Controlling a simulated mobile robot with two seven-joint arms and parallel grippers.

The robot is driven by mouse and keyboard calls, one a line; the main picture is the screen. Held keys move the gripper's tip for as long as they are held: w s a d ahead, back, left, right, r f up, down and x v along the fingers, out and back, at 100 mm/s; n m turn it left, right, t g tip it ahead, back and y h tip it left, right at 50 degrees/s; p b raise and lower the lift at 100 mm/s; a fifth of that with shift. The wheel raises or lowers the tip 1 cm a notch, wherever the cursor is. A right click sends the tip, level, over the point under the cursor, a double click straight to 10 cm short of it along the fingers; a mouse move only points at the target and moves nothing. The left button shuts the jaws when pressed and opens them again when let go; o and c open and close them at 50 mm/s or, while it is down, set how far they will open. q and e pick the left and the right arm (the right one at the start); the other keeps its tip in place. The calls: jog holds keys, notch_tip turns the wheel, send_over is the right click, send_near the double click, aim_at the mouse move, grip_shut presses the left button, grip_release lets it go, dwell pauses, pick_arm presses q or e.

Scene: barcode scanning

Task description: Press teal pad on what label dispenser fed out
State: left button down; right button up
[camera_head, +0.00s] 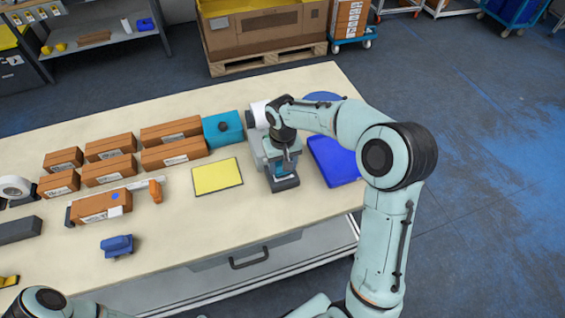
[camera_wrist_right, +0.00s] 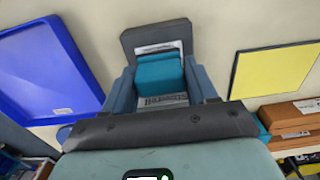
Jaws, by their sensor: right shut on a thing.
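My right gripper (camera_head: 283,168) is over the front of the grey label dispenser (camera_head: 266,150), pointing down. In the right wrist view its two blue-grey fingers are shut on the teal pad (camera_wrist_right: 160,70). Behind the pad lies a white label (camera_wrist_right: 165,100) with a barcode on the dispenser's dark front plate (camera_wrist_right: 155,35). The pad covers the label's middle; I cannot tell whether they touch. A white roll (camera_head: 258,114) shows at the dispenser's back. My left gripper is out of view; only part of that arm shows at bottom left.
A blue tray (camera_head: 333,160) lies right of the dispenser and a yellow mat (camera_head: 217,176) left of it. A teal box (camera_head: 222,129) and several brown cartons (camera_head: 175,151) stand farther left. A blue scanner-like device (camera_head: 117,245) and an orange tool (camera_head: 155,190) lie nearer the front.

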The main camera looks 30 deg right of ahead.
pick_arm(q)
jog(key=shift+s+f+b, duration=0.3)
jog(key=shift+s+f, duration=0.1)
pick_arm(e)
jog(key=shift+f, duration=0.7)
dwell(1.1)
jog(key=shift+r, duration=0.1)
